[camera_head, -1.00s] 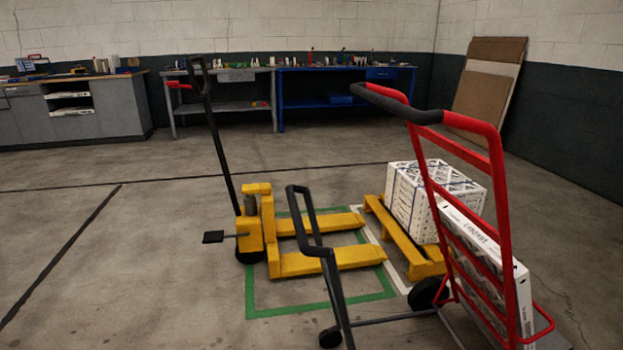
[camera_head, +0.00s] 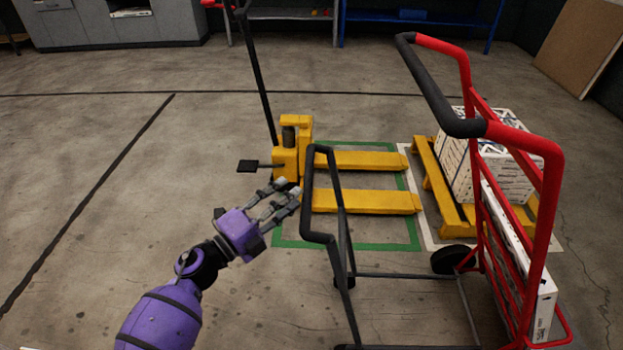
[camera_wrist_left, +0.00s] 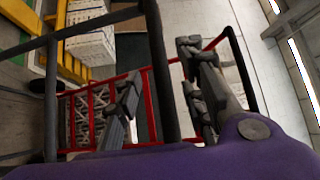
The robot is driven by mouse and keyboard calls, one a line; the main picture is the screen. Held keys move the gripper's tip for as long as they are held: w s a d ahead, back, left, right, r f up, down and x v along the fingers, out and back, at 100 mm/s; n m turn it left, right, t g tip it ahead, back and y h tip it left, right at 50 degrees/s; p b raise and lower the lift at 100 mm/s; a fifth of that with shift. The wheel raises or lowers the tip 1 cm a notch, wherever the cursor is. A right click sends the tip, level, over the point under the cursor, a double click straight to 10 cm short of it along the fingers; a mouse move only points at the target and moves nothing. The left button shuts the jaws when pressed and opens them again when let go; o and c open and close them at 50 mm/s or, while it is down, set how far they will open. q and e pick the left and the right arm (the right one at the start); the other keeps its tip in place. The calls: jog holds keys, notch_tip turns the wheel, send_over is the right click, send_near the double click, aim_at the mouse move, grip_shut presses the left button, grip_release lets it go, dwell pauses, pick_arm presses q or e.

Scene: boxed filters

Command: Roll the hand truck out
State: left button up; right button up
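The hand truck (camera_head: 547,213) has a red upright frame and a black-gripped handle. A lower black tubular handle (camera_head: 318,194) rises on its near left side, above thin dark rails and black wheels. A white box (camera_head: 543,313) stands against the red frame. My purple left gripper (camera_head: 283,199) is open, its grey fingers just left of the black handle in the head view. In the left wrist view the fingers (camera_wrist_left: 160,97) are spread, with a black bar (camera_wrist_left: 160,60) showing between them; I cannot tell whether they touch it. My right gripper is not in view.
A yellow pallet jack (camera_head: 290,150) stands within a green floor outline, behind the black handle. A yellow pallet (camera_head: 432,180) with stacked white boxes (camera_head: 497,150) is behind the truck. The floor at left is clear. A brown board (camera_head: 580,45) leans at the back right.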

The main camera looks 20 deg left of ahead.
aim_at(307, 184)
pick_arm(q)
jog(key=x, duration=0.6)
jog(key=shift+w+d, duration=0.15)
jog(key=shift+w, duration=0.15)
grip_shut()
